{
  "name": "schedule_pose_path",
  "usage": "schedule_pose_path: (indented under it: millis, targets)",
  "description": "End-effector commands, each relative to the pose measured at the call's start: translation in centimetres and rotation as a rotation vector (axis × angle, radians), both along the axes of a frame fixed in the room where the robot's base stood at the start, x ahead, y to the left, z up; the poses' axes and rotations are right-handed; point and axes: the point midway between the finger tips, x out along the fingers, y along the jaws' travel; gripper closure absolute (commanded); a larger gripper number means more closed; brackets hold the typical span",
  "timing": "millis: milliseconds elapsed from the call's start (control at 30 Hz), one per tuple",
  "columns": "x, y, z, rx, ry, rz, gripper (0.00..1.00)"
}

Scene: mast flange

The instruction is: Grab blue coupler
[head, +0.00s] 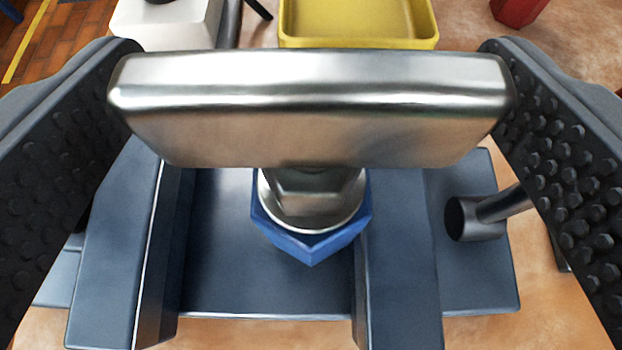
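The blue coupler (312,247) shows below the middle of the head view as a blue hexagonal base. A metal hex neck (313,200) rises from it to a wide brushed-metal crossbar (312,105). The crossbar hides the upper part of the neck. My gripper (311,60) has one dark, studded finger at each end of the crossbar, with the bar lying between them. The fingers are very close to the bar's ends, but I cannot tell whether they press on it.
The coupler stands in a dark blue-grey holder (220,280) with raised walls either side. A dark cylinder with a rod (475,216) is on its right. Behind are a yellow tray (358,42), a white block (165,28) and a red object (517,10).

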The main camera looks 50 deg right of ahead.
Motion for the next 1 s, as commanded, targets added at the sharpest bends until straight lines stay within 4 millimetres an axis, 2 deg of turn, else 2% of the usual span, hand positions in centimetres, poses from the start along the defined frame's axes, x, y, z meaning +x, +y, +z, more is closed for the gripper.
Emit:
schedule_pose_path:
  millis: [33, 233, 633, 1000]
  targets:
    - [0.0, 0.0, 0.0, 0.000, 0.000, 0.000, 0.31]
    - [0.0, 0.0, 0.0, 0.000, 0.000, -0.001, 0.87]
    - [0.0, -0.1, 0.7, -0.001, 0.000, -0.001, 0.88]
    - [-0.1, -0.1, 5.0, -0.001, 0.000, -0.003, 0.88]
